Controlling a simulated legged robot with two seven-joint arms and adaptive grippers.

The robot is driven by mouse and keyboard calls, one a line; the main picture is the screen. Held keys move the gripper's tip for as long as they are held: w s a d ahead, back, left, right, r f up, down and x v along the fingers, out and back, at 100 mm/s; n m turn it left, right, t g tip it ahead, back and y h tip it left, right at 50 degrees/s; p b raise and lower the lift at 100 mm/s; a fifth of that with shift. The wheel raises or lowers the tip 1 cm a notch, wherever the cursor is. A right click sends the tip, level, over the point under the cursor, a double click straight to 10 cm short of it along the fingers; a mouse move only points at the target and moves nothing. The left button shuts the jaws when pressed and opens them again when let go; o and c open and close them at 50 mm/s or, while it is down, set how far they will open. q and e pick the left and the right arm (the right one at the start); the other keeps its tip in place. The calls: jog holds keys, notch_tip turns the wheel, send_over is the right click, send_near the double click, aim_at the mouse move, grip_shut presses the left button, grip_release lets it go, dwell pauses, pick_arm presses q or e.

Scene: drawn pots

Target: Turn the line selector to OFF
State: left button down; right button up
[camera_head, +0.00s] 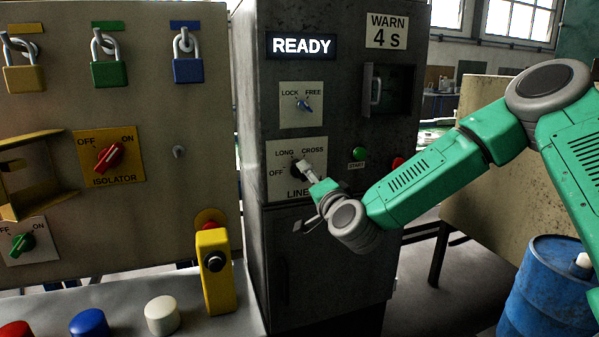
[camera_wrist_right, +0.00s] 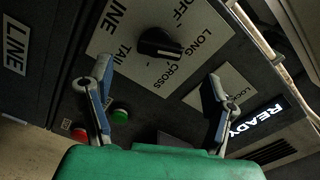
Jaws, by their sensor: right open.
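The line selector is a black knob (camera_wrist_right: 160,43) on a white plate marked OFF, LONG, CROSS and TAIL in the right wrist view. One end of the knob lies towards LONG; which end is the pointer is hard to tell. In the head view its plate (camera_head: 283,153) is on the dark cabinet, with my gripper partly covering the knob and lettering. My right gripper (camera_head: 313,178) is in front of the plate. In the wrist view its fingers (camera_wrist_right: 160,76) are wide apart and empty, with the knob beyond and between them, apart from both. My left gripper is not in view.
Above the selector is a LOCK/FREE switch (camera_head: 304,104) and a READY display (camera_head: 301,46). A green START button (camera_head: 359,154) and a red button (camera_head: 398,163) are to its right. The left panel holds padlocks and a red isolator knob (camera_head: 109,157). A blue barrel (camera_head: 545,290) stands at right.

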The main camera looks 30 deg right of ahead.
aim_at(301, 173)
jog(key=shift+x, duration=4.1)
jog(key=shift+c, duration=0.4)
jog(key=c, duration=1.1)
